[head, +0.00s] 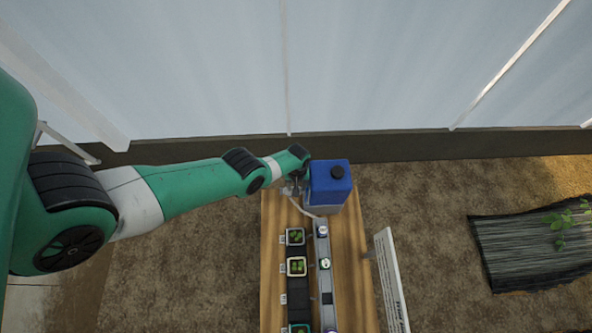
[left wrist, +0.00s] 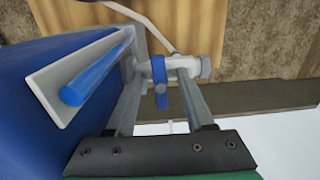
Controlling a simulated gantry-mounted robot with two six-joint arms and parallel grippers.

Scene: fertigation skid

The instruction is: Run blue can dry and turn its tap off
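The blue can (head: 330,180) stands at the back end of the wooden bench, its dark cap on top. It also fills the left of the left wrist view (left wrist: 30,100), with a white-backed gauge (left wrist: 50,100) whose blue column runs along most of its length. The tap (left wrist: 185,66) sticks out from the can, and its blue lever (left wrist: 160,85) lies across the tap body. My left gripper (left wrist: 163,72) is open, one finger on each side of the lever, with visible gaps. In the head view, my left gripper (head: 293,186) is at the can's left side. My right gripper is out of view.
A thin pale hose (head: 302,208) leads from the tap towards a grey channel (head: 325,280) on the bench (head: 350,270). Several small pots with seedlings (head: 296,266) stand in a dark row beside it. A white sign board (head: 391,280) leans at the bench's right.

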